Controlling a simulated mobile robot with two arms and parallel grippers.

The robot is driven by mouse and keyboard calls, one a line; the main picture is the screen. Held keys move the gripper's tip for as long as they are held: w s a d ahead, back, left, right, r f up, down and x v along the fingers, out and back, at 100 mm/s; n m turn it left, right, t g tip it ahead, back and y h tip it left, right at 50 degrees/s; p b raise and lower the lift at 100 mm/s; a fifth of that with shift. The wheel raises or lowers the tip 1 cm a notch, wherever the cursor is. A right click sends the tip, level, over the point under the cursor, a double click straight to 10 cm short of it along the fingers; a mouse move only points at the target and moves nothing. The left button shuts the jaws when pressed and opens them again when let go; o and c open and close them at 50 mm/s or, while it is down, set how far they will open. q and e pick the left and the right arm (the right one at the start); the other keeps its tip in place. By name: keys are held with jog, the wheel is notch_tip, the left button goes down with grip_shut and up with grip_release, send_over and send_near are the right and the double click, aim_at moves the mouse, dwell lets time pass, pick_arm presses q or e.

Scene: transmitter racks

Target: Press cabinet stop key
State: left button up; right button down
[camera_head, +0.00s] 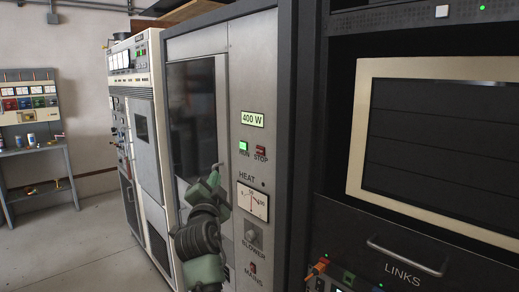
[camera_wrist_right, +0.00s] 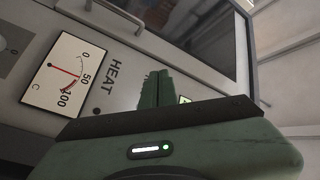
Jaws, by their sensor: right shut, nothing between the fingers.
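The grey transmitter cabinet (camera_head: 245,65) stands in the middle of the head view. Its red STOP key (camera_head: 261,150) sits to the right of the lit green RUN key (camera_head: 243,147), below a display reading 400 W (camera_head: 252,119). My right gripper (camera_head: 216,170) is shut and empty, below and left of the two keys, in front of the cabinet. In the right wrist view its fingers (camera_wrist_right: 156,88) point up beside the HEAT label, and the STOP key cannot be made out there. My left gripper is not in view.
Below the keys are a HEAT meter (camera_head: 252,201), a BLOWER knob (camera_head: 253,236) and a MAINS switch (camera_head: 251,268). A handle (camera_head: 218,167) stands out on the cabinet. Open floor (camera_head: 80,240) lies at left.

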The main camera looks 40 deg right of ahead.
aim_at(260, 151)
notch_tip(260, 151, up, 5)
jog(key=s+d+m+h, duration=0.1)
jog(key=s+d+m, duration=0.1)
jog(key=shift+s+r+m+g+h, duration=0.2)
jog(key=shift+s+m+g+h, duration=0.1)
jog(key=shift+h, duration=0.1)
jog(key=shift+d, duration=0.1)
jog(key=d+p, duration=0.4)
jog(key=d, duration=0.4)
jog(key=shift+w+d, duration=0.3)
jog(key=shift+w, duration=0.1)
dwell(1.4)
jog(key=shift+d, duration=0.4)
